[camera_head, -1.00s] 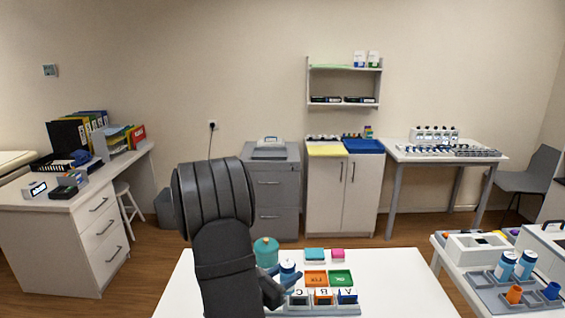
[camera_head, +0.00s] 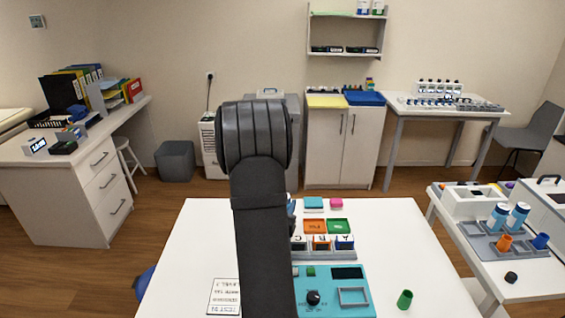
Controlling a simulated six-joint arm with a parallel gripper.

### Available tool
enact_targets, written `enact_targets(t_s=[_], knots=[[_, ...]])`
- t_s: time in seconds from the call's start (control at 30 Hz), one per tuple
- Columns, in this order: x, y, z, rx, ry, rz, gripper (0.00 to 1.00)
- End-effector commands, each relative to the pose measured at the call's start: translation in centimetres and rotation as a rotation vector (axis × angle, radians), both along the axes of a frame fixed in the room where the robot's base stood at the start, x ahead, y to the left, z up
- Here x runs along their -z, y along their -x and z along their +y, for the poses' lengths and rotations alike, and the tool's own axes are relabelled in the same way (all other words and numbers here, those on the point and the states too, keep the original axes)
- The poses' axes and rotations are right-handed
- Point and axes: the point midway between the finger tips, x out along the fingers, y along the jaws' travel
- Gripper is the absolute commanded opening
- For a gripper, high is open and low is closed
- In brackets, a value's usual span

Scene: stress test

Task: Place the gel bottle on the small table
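My gripper is hidden behind my own dark arm, which crosses the middle of the view. I cannot tell which item is the gel bottle. A sliver of blue and white (camera_head: 291,207) shows at the arm's right edge, too little to name. Two blue bottles with white labels, a left one (camera_head: 497,217) and a right one (camera_head: 519,215), stand on a grey tray (camera_head: 480,240) on the right side table (camera_head: 470,275). The white table (camera_head: 400,235) lies in front of me. I cannot tell which of these is the small table.
Orange (camera_head: 504,243) and blue (camera_head: 540,241) cups stand by the bottles. The white table's right part is mostly clear.

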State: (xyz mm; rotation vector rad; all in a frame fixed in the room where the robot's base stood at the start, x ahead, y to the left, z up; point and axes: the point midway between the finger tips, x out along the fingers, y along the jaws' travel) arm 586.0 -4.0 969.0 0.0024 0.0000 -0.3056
Motion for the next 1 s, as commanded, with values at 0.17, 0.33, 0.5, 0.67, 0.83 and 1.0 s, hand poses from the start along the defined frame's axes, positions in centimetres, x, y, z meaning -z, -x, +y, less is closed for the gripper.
enact_targets(t_s=[0.17, 0.33, 0.5, 0.67, 0.83, 1.0], knots=[[-0.1, -1.9, -3.9, 0.068, -0.004, -0.002, 0.1], [-0.4, -4.5, -11.2, 0.179, -0.008, -0.002, 0.1], [-0.9, -6.2, -19.5, 0.293, -0.011, -0.002, 0.1], [-1.4, -6.6, -27.5, 0.393, -0.012, -0.001, 0.1], [-2.2, -5.9, -35.9, 0.494, -0.012, -0.001, 0.1], [-3.1, -4.0, -44.1, 0.59, -0.01, -0.002, 0.1]])
